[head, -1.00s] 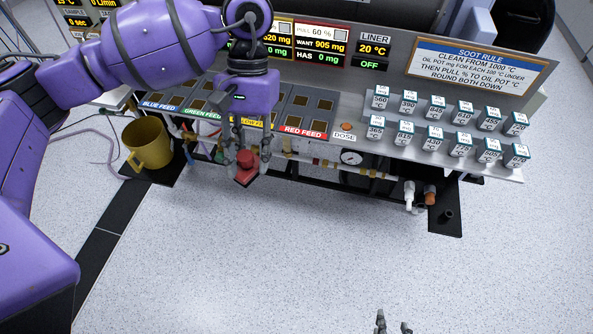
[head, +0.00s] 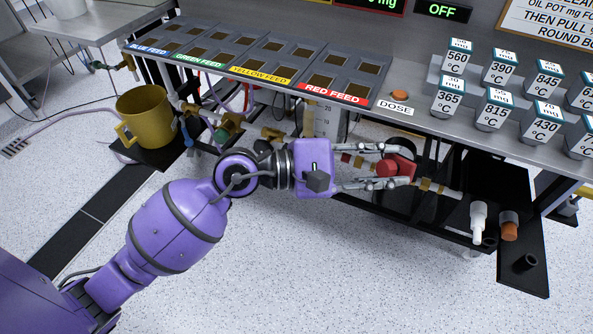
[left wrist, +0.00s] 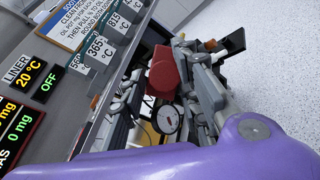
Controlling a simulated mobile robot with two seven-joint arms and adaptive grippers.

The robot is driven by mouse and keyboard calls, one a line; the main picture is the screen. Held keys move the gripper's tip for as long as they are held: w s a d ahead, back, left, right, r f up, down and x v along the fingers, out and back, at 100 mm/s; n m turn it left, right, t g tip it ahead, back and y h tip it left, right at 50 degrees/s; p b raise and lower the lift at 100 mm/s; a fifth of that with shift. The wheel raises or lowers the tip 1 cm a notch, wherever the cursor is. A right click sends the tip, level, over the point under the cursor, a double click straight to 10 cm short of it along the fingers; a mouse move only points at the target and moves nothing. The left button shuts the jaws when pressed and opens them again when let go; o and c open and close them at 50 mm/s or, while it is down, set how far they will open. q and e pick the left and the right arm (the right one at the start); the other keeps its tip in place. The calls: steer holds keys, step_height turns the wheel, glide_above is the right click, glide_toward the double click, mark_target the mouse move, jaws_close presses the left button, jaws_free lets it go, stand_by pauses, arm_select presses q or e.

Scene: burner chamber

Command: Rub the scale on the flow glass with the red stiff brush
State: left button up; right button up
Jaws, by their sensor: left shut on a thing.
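My left gripper (head: 385,167) reaches to the right below the front edge of the bench. It is shut on the red brush (head: 397,168), a small red block held between its fingertips. The brush and fingers also show in the left wrist view, with the red block (left wrist: 163,75) at the fingertips. A clear upright tube with marks (head: 324,121), which looks like the flow glass, stands behind the wrist, under the red feed label. Its lower part is hidden by my gripper. I see no contact between brush and tube. My right gripper is out of view.
Pipes with brass fittings (head: 434,187) run close behind the gripper under the bench. A round gauge (left wrist: 168,120) shows near the brush in the left wrist view. White (head: 478,221) and orange (head: 509,226) brushes stand at right. A yellow mug (head: 145,117) stands at left. The front floor is clear.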

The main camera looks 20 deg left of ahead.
arm_select(q)
steer(key=w+a+f+n+t+y+b, duration=0.35)
steer(key=a+f+t, duration=0.2)
steer(key=a, duration=0.45)
steer(key=w+a+f+n+t+y+b, duration=0.2)
steer(key=a+f+n+t+y+b, duration=0.3)
steer(key=a, duration=0.4)
steer(key=shift+m+t+h, duration=0.25)
steer(key=shift+m+t, duration=0.1)
steer(key=shift+m, duration=0.4)
steer(key=w, duration=0.5)
steer(key=shift+w+a+r, duration=0.1)
steer(key=shift+w+r, duration=0.1)
steer(key=shift+w, duration=0.1)
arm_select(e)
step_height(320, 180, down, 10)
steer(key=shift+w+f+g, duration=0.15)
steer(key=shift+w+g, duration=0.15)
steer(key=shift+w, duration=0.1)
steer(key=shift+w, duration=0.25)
arm_select(q)
steer(key=shift+w, duration=0.85)
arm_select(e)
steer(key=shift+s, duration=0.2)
arm_select(q)
steer(key=shift+a, duration=0.1)
